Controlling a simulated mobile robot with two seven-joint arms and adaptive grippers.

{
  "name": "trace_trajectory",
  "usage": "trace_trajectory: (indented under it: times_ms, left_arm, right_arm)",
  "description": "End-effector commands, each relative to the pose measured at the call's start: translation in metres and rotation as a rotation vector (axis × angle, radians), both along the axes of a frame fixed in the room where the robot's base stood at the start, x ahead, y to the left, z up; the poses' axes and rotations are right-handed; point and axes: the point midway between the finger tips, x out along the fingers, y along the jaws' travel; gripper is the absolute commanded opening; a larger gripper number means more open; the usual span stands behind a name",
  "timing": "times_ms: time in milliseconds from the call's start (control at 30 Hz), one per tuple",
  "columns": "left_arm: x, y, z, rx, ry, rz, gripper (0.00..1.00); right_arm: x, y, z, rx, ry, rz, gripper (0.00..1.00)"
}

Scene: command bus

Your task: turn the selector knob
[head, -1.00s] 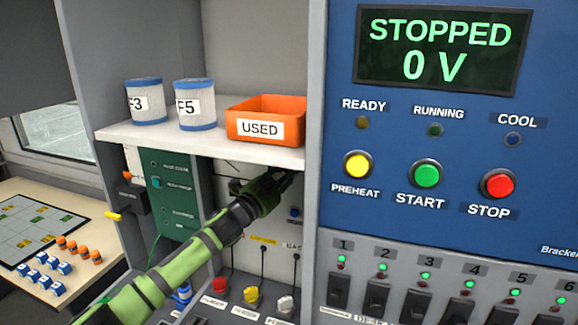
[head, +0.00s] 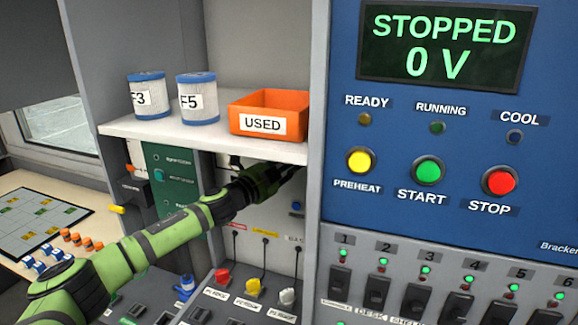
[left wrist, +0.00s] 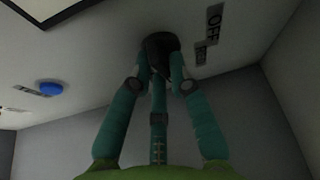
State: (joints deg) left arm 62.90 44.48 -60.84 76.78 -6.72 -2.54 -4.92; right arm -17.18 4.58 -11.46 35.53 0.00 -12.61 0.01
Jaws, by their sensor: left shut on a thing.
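The selector knob (left wrist: 160,42) is black and round and sits on a pale panel in the left wrist view. Grey labels stand beside it, one reading OFF (left wrist: 214,16). My left gripper (left wrist: 160,62) is shut on the knob, with its green fingers around it. In the head view my left gripper (head: 288,172) reaches under the white shelf to the back panel. The knob cannot be made out there behind the fingers. My right gripper is in neither view.
The shelf (head: 165,132) above my arm holds two filters and an orange USED bin (head: 268,112). A blue panel (head: 450,140) with buttons stands at right. A blue button (left wrist: 51,89) is near the knob.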

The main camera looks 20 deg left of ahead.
Motion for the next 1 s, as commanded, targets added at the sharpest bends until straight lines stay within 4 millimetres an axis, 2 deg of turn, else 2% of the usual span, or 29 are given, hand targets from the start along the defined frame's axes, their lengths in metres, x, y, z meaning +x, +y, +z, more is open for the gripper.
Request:
trace_trajectory:
  times_ms: [200,233,267,600,733,867,1000]
  left_arm:
    - [0.000,0.000,0.000,-0.001,0.000,-0.001,0.00]
    - [0.000,0.000,0.000,-0.001,0.000,-0.001,0.32]
    - [0.000,-0.001,0.000,-0.001,0.000,-0.001,0.44]
    - [-0.001,0.000,0.000,-0.001,0.000,-0.001,0.44]
    - [-0.007,0.004,-0.002,0.000,0.001,0.001,0.44]
    - [-0.024,0.011,-0.003,0.000,0.002,0.000,0.44]
    - [-0.051,0.024,-0.006,0.001,0.004,0.000,0.44]
  right_arm:
    - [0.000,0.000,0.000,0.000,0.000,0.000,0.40]
    - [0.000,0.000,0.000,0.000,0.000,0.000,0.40]
    - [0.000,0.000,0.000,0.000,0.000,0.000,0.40]
    - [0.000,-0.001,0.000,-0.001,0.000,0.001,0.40]
    - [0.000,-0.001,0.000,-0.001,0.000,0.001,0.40]
    - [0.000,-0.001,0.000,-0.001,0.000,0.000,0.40]
    - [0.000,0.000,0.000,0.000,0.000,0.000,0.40]
